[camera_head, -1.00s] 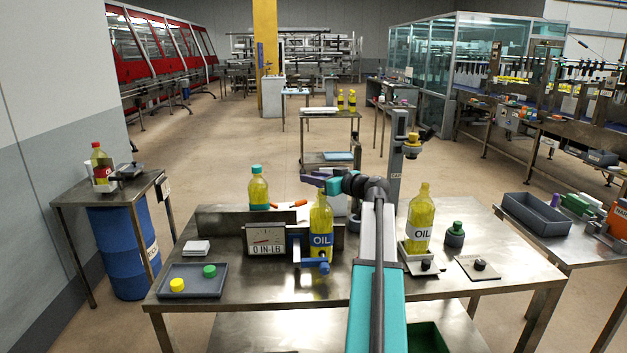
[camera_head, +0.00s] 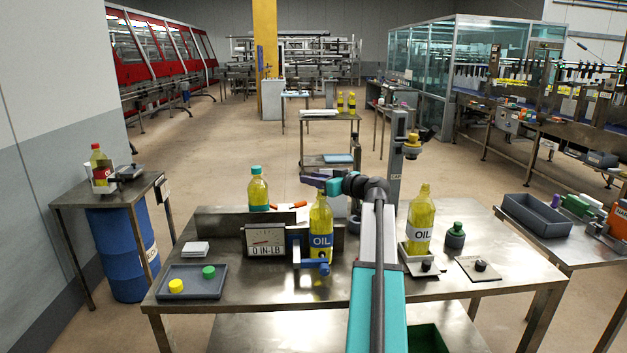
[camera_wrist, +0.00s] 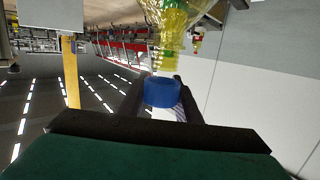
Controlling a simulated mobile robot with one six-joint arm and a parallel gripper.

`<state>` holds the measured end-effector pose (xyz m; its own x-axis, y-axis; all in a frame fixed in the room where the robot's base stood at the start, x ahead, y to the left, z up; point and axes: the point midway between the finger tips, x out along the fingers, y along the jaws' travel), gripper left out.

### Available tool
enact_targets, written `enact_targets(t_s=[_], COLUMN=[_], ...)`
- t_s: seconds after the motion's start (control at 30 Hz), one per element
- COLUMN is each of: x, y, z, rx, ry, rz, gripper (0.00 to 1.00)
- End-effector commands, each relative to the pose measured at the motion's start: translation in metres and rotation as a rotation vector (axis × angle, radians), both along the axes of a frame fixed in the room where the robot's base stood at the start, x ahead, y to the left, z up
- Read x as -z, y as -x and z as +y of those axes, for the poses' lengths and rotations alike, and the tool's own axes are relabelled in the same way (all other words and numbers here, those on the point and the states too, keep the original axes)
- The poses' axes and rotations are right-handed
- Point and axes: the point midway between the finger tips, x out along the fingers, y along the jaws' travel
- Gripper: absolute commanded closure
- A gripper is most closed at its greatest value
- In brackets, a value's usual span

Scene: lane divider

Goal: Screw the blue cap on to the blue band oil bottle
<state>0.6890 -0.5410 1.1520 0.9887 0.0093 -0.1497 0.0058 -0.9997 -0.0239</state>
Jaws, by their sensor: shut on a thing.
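The blue band oil bottle (camera_head: 321,237) stands upright beside a gauge (camera_head: 265,241) that reads 0 IN-LB. A blue clamp handle (camera_head: 314,264) is at its base. My gripper (camera_head: 322,184) is at the bottle's top in the head view, where the arm and fingers hide the cap. In the wrist view, where the scene looks upside down, my gripper (camera_wrist: 160,98) is shut on the blue cap (camera_wrist: 162,91). The cap lines up with the bottle's neck (camera_wrist: 168,62) and appears to meet it. I cannot tell whether the threads engage.
A grey tray (camera_head: 208,290) holds yellow and green caps at the table's left. A low metal divider (camera_head: 221,218) stands behind the gauge, near a teal-capped bottle (camera_head: 258,190). An uncapped oil bottle (camera_head: 421,222) stands right of my arm, beside a dark green-topped container (camera_head: 455,236).

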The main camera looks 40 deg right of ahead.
Motion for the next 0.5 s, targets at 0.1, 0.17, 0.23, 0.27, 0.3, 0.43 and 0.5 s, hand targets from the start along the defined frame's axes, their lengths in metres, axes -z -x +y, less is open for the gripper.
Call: enact_targets(t_s=[0.1, 0.17, 0.23, 0.27, 0.3, 0.43, 0.5], x=[0.0023, 0.0030, 0.0038, 0.0043, 0.0048, 0.0063, 0.0071], y=[-0.0001, 0.0000, 0.0000, -0.0001, 0.0000, -0.0001, 0.0000], z=[0.0001, 0.0000, 0.0000, 0.0000, 0.0000, 0.0000, 0.0000], rx=[0.000, 0.000, 0.000, 0.000, 0.000, 0.000, 0.000], ry=[0.000, 0.000, 0.000, 0.000, 0.000, 0.000, 0.000], rz=[0.000, 0.000, 0.000, 0.000, 0.000, 0.000, 0.000], gripper=[0.91, 0.91, 0.91, 0.91, 0.91, 0.91, 0.91])
